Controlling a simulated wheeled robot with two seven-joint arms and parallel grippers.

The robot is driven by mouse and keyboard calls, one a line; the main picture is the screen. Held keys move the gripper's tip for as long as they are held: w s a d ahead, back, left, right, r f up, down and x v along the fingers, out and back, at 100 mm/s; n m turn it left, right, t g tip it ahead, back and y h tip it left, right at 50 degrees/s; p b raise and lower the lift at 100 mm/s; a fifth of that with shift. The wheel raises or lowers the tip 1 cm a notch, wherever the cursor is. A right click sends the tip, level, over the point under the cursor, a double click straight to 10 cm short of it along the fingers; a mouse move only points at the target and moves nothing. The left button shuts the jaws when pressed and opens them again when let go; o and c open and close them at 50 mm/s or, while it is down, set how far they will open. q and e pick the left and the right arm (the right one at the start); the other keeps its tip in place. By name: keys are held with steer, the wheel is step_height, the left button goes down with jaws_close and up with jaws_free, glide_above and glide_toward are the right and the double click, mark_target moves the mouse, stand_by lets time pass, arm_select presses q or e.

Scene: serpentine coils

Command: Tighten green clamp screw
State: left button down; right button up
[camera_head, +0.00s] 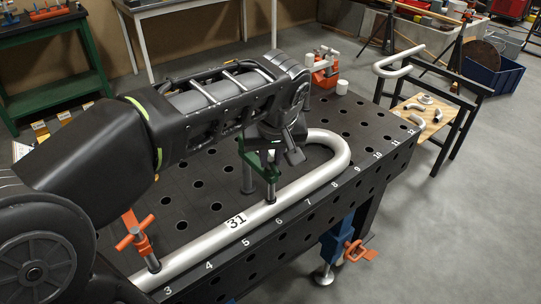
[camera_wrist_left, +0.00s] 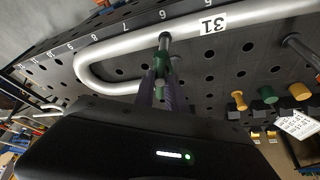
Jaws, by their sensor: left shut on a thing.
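The green clamp (camera_head: 258,163) stands on the dark perforated table (camera_head: 185,200), with its arm over the silvery bent pipe (camera_head: 215,236) marked 31. My left gripper (camera_head: 276,150) reaches down at the clamp's upper end. In the left wrist view its fingers (camera_wrist_left: 160,88) are shut at the green clamp (camera_wrist_left: 162,66), on its screw; the exact contact is partly hidden by the fingers. The clamp's grey foot rod (camera_wrist_left: 165,42) meets the pipe (camera_wrist_left: 128,43). My right gripper is not in view.
An orange clamp (camera_head: 134,238) holds the pipe near its left end. An orange-red device (camera_head: 325,70) stands at the table's far corner. In the left wrist view, orange, green and yellow knobs (camera_wrist_left: 268,95) sit to the right. Numbers run along the table's front edge.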

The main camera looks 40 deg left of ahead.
arm_select(q)
steer(key=shift+s+a+m, duration=0.1)
steer(key=shift+a+m, duration=0.05)
steer(key=shift+m, duration=0.15)
steer(key=shift+m+h+b, duration=0.45)
steer(key=shift+m+h, duration=0.05)
steer(key=shift+m, duration=0.7)
steer(key=m+h, duration=0.1)
steer(key=m, duration=0.1)
steer(key=m+t, duration=0.1)
steer(key=m, duration=0.1)
steer(key=shift+a+h, duration=0.2)
steer(key=shift+h, duration=0.2)
steer(key=m, duration=0.2)
steer(key=m+h, duration=0.1)
steer(key=m, duration=0.2)
steer(key=shift+a+h+b, duration=0.15)
steer(key=shift+h+b, duration=0.15)
steer(key=m, duration=0.2)
steer(key=m+g+h, duration=0.1)
steer(key=m, duration=0.1)
steer(key=shift+w+a+m+h, duration=0.1)
steer(key=shift+w+m+h, duration=0.1)
steer(key=shift+m+h, duration=0.15)
steer(key=shift+r, duration=0.1)
steer(key=c, duration=1.5)
jaws_free()
steer(key=shift+w, duration=0.1)
steer(key=o, duration=0.6)
